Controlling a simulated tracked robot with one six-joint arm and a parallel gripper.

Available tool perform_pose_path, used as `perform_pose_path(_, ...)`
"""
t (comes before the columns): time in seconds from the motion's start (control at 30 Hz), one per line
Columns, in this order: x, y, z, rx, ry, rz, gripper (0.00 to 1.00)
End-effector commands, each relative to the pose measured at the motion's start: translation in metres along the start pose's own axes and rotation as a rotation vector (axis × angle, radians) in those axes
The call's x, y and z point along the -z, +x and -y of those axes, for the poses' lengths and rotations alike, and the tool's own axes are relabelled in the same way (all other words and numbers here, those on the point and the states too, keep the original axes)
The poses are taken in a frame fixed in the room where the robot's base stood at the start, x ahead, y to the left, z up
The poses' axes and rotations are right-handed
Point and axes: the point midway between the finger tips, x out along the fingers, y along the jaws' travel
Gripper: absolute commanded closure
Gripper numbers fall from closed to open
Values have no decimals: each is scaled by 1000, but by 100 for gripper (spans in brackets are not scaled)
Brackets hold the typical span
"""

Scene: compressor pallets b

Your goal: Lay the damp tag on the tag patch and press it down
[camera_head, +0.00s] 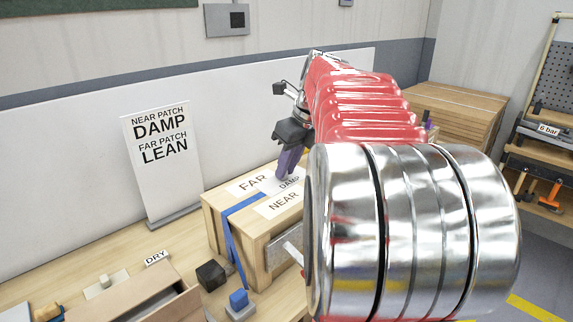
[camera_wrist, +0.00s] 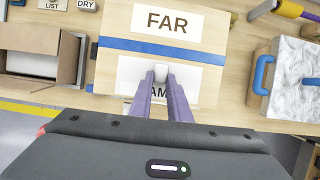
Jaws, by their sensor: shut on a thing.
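My gripper (camera_head: 288,170), with purple fingers, points down over the wooden crate (camera_head: 222,225). In the wrist view its fingers (camera_wrist: 161,80) are shut on a small pale grip. The white damp tag (camera_head: 289,183) is under the fingertips, and part of its lettering shows between them in the wrist view (camera_wrist: 158,92). A white NEAR patch (camera_head: 284,201) and a FAR patch (camera_head: 253,183) lie on the crate top. The FAR patch is clear in the wrist view (camera_wrist: 166,22). I cannot tell whether the tag touches the NEAR patch; the fingers hide much of it.
A blue strap (camera_head: 231,245) crosses the crate. A sign (camera_head: 160,150) reads near patch damp, far patch lean. A blue-handled case (camera_wrist: 288,80) stands right of the crate.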

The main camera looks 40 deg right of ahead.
Motion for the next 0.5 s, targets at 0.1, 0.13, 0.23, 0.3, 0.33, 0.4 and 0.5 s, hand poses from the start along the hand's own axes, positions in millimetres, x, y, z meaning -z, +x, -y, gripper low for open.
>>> perform_pose_path(0.1,3,-1,3,4,9,0,100)
perform_pose_path(0.13,3,-2,4,4,10,0,100)
perform_pose_path(0.23,4,-2,5,6,14,0,100)
perform_pose_path(0.3,5,-2,6,7,15,0,100)
perform_pose_path(0.33,5,-2,6,7,15,0,100)
perform_pose_path(0.4,6,-2,6,7,16,1,100)
perform_pose_path(0.5,7,-1,7,7,17,0,100)
